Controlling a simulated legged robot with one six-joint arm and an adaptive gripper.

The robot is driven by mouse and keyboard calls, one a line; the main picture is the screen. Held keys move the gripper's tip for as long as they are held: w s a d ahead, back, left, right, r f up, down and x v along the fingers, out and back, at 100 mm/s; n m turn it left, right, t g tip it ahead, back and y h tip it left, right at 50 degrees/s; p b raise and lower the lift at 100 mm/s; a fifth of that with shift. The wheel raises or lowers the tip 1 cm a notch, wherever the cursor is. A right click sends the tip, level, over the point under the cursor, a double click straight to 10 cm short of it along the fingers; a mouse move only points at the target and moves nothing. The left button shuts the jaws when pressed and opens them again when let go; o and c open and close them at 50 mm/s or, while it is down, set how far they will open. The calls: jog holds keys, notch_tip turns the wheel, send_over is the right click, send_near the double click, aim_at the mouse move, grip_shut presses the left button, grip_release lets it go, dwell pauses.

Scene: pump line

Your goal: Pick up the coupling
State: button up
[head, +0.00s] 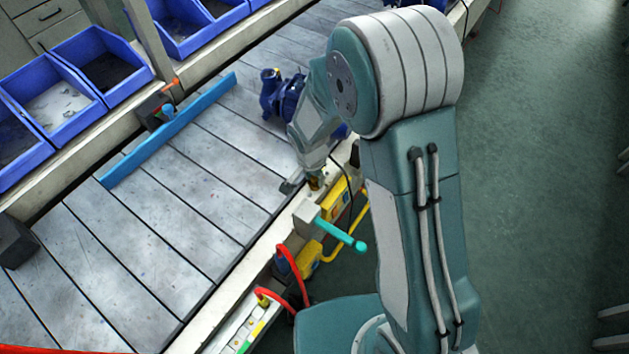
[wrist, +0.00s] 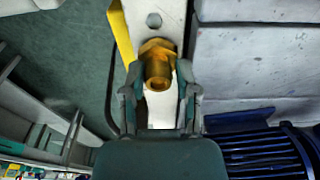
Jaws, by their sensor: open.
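The coupling (wrist: 158,62) is a brass fitting with a hexagonal part. In the wrist view it lies between the fingertips of my gripper (wrist: 159,92), on or over the pale rail (wrist: 155,112). The fingers stand on both sides of it, and I cannot tell whether they touch it. In the head view a small brass part of the coupling (head: 315,184) shows at the conveyor's near edge, just below my gripper (head: 302,184). My arm hides some of the area around it. My gripper is open.
A dark blue pump (head: 272,95) stands on the conveyor (head: 190,200) beside my arm, and its ribbed motor (wrist: 265,155) is close in the wrist view. A turquoise lever (head: 342,235), yellow parts and red hoses (head: 295,275) line the edge. Blue bins (head: 100,65) stand opposite.

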grip_shut()
jog(key=shift+r, duration=0.1)
